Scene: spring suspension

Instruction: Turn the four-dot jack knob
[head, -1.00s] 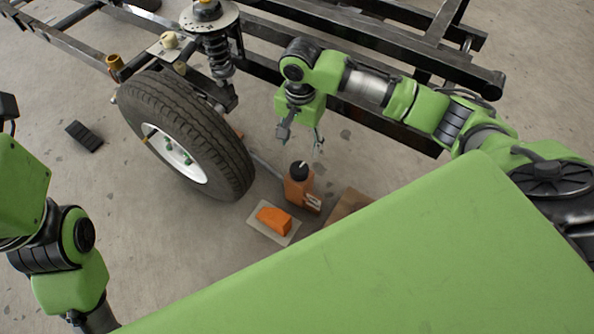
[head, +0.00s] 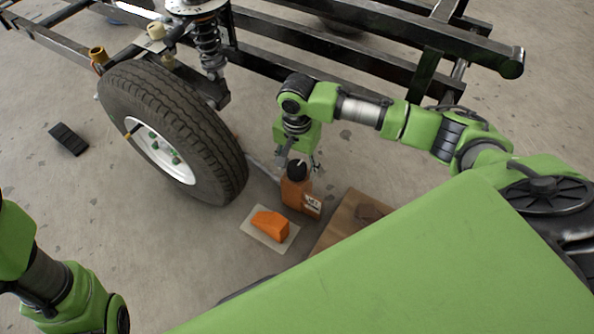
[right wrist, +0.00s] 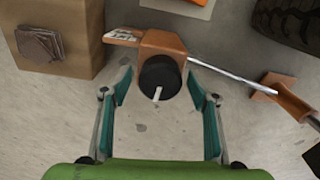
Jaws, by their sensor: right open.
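The jack is an orange block (head: 294,194) with a round black knob (head: 297,171) on top and a pale label on its side. Its label marks are too small to read as dots. In the right wrist view the knob (right wrist: 160,77) has a white pointer toward the bottom of the picture. My right gripper (head: 298,162) is open above the jack. In the right wrist view its teal fingers (right wrist: 160,88) stand on either side of the knob, with gaps on both sides. My left arm shows at the lower left of the head view, but its gripper is out of view.
A large wheel (head: 175,125) stands left of the jack. A metal rod (right wrist: 228,76) runs from the jack to an orange bracket (right wrist: 287,97). An orange wedge on a pale plate (head: 253,232) and a wooden box (head: 338,222) are close by. A black frame (head: 385,60) is behind.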

